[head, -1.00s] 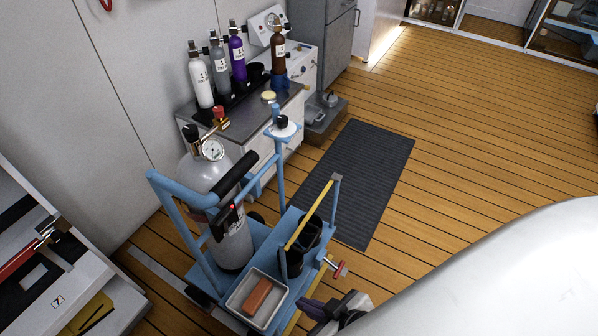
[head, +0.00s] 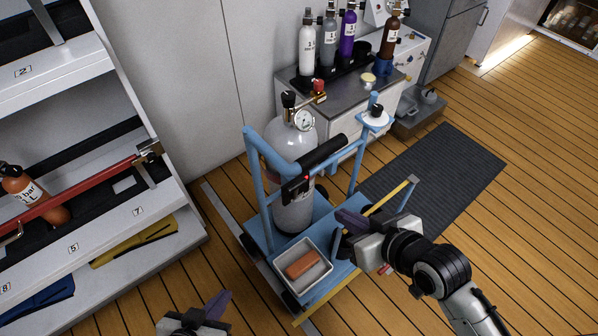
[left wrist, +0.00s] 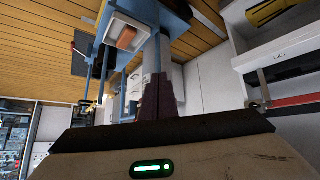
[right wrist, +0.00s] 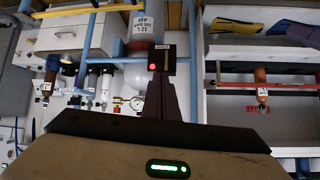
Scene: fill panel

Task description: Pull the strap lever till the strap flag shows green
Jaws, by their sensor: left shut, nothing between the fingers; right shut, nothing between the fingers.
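A grey gas cylinder (head: 294,149) stands upright on a blue cart, behind the cart's handle with its black grip. A dark strap buckle (head: 297,190) sits at the cylinder's front below the grip. Its small flag (head: 306,178) is red; it also shows red in the right wrist view (right wrist: 153,67). I cannot clearly tell the lever from the dark buckle. My right gripper (head: 345,219) is shut and empty, to the right of the buckle in the head view, its fingers pointing toward it. My left gripper (head: 220,306) is shut and empty at the bottom of the head view.
The blue cart (head: 262,245) carries a white tray (head: 325,281) with an orange-brown block (head: 303,264). A shelf unit (head: 165,215) with a red bar stands at left. Wood floor is open at right.

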